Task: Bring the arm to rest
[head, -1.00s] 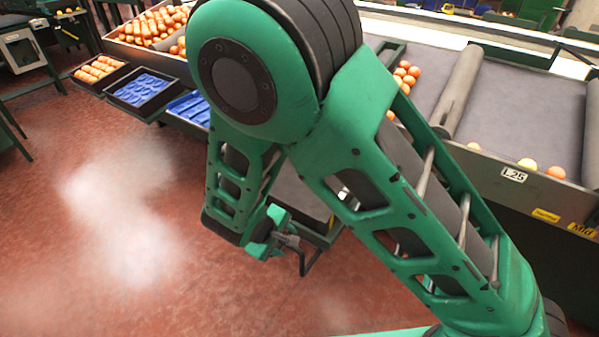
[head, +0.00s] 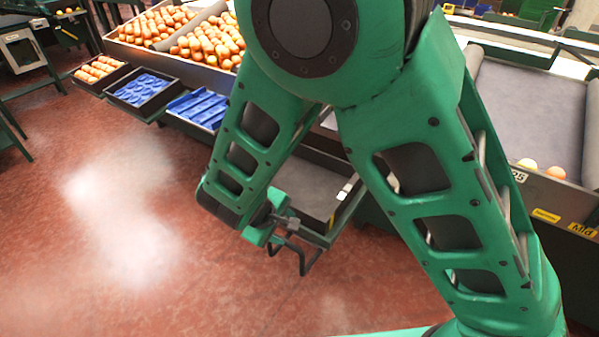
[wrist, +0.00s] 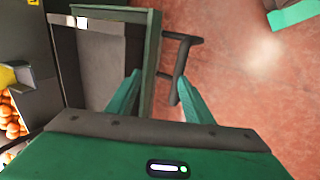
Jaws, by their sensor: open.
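My green arm spans the head view, bent at a large round elbow joint at the top. Its forearm hangs down to the wrist, over the red floor (head: 130,250). In the head view, the fingers are only partly visible, close to the near end of a grey tray with a dark green rim. I cannot tell whether they touch it.
The grey tray (wrist: 151,55) and its dark handle (wrist: 180,68) lie beyond my fingers. Open floor lies left.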

